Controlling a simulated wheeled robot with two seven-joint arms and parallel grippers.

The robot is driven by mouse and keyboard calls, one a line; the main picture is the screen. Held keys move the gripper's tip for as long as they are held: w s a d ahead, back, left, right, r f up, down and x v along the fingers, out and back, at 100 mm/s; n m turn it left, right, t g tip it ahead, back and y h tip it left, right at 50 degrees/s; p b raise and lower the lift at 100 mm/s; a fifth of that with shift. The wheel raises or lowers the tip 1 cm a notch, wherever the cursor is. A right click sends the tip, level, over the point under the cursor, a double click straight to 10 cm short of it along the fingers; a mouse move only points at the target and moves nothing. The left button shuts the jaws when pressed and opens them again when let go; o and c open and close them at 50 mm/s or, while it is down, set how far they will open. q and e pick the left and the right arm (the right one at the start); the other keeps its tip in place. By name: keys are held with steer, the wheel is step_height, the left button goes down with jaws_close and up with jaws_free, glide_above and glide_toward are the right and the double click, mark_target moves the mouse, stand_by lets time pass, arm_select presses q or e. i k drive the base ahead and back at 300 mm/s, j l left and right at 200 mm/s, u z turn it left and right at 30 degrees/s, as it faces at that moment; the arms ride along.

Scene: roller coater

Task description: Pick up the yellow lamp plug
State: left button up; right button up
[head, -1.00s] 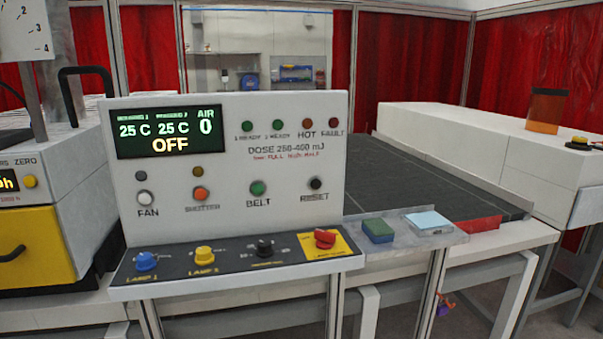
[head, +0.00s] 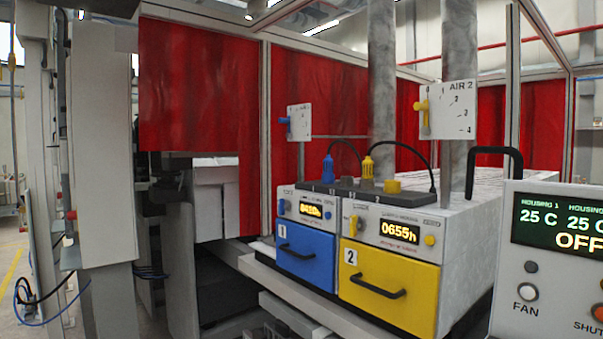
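The yellow lamp plug (head: 367,168) stands upright on the dark connector strip on top of the lamp housings. A black cable loops from its top to the right. A blue plug (head: 328,170) stands to its left on the same strip, with its own black cable. A separate yellow piece (head: 392,186) sits on the strip to the right of the yellow plug. Neither of my grippers shows in the head view.
Below the strip are a blue drawer (head: 304,254) and a yellow drawer (head: 385,290) with black handles. A black carrying handle (head: 497,150), two air dial plates and metal ducts rise around the plugs. The control panel (head: 552,262) stands at right. Open floor lies far left.

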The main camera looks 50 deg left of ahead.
mark_target(367, 165)
steer(key=u, duration=1.25)
